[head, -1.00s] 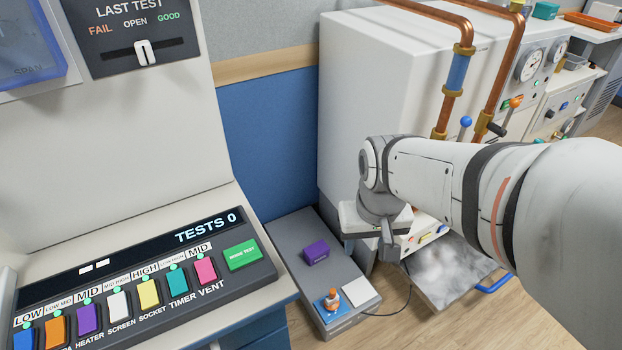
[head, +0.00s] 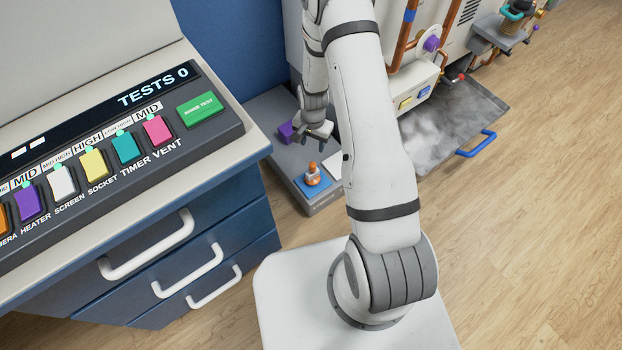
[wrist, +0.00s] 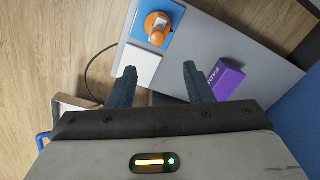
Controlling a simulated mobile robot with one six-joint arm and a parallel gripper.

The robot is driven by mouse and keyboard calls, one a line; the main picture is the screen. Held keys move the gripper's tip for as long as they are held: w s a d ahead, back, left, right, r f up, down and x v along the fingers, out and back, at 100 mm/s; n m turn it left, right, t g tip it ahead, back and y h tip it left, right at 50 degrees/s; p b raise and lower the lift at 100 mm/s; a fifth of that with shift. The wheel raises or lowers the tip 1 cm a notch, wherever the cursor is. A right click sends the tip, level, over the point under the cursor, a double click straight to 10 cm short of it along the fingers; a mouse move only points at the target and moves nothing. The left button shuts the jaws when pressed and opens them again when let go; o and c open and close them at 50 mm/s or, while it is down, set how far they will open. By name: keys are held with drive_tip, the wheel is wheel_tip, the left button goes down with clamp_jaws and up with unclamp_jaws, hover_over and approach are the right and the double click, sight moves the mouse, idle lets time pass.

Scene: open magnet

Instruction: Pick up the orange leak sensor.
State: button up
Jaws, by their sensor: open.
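The orange leak sensor (head: 312,174) stands upright on a blue pad (head: 318,185) at the near end of a low grey bench. In the wrist view the orange sensor (wrist: 157,28) is seen from above on its blue pad, beyond my fingertips. My gripper (head: 316,136) hangs above the bench, behind the sensor in the head view and apart from it. In the wrist view my gripper (wrist: 158,78) has its two dark fingers spread with nothing held between them. A white square pad (wrist: 138,64) lies between the sensor and my fingers in that view.
A purple block (wrist: 228,78) sits on the grey bench (wrist: 215,40), close to my right finger. A control desk with coloured buttons (head: 95,165) and drawers stands left. A tray (head: 445,135) with a blue handle lies on the floor to the right. A cable curves beside the bench.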

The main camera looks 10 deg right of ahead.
sight(313, 171)
drive_tip(key=shift+m, duration=0.5)
drive_tip(key=f, duration=0.3)
drive_tip(key=f+b, duration=0.1)
drive_tip(key=f, duration=0.3)
drive_tip(key=s+f, duration=0.1)
drive_tip(key=f, duration=0.3)
drive_tip(key=shift+f+b, duration=0.25)
drive_tip(key=shift+b, duration=0.1)
drive_tip(key=f+b, duration=0.1)
drive_tip(key=f, duration=0.1)
drive_tip(key=f+b, duration=0.2)
drive_tip(key=f, duration=0.1)
drive_tip(key=shift+w+f, duration=0.3)
drive_tip(key=shift+f, duration=0.05)
drive_tip(key=shift+r, duration=0.1)
drive_tip(key=shift+c, duration=0.3)
clamp_jaws()
